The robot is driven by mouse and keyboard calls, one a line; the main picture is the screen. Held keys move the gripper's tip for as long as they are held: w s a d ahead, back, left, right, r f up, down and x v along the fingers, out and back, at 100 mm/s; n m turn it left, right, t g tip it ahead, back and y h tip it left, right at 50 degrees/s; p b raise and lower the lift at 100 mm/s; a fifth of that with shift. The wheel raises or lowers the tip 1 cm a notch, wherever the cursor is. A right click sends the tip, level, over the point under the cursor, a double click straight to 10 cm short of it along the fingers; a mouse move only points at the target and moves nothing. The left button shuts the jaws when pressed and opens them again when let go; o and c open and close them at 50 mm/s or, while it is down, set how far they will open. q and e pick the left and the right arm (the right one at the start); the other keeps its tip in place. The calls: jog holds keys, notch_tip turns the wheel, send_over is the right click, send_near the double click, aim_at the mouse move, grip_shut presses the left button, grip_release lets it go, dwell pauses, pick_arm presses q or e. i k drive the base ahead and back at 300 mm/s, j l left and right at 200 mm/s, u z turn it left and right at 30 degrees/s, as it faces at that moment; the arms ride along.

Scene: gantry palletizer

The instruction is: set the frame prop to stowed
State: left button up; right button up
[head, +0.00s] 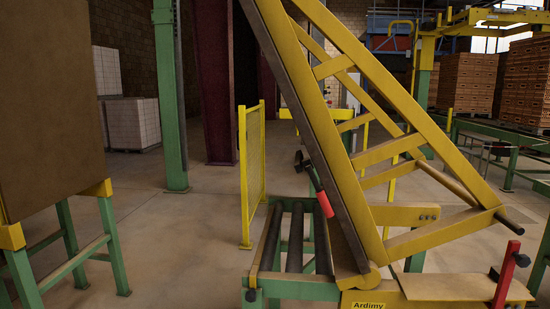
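A large yellow frame (362,190) stands tilted over a roller bed, leaning up to the left, with its lower end at a yellow base marked "Ardimy" (368,304). A black bar with a red sleeve (325,204) shows beside the frame's dark left edge; it may be the frame prop, but I cannot tell for sure. A red lever (505,275) with a dark knob stands upright at the base's right end. Whether either part bears on the frame is not clear. Neither of my grippers is in view.
The green roller bed (294,240) lies below the frame. A yellow mesh guard (252,175) stands left of it. A brown box-like panel on green legs (52,105) is at the left. Brick stacks (467,82) stand at the back right. Floor (185,240) is clear at left centre.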

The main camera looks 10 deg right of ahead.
aim_at(512, 257)
jog(key=z, duration=1.65)
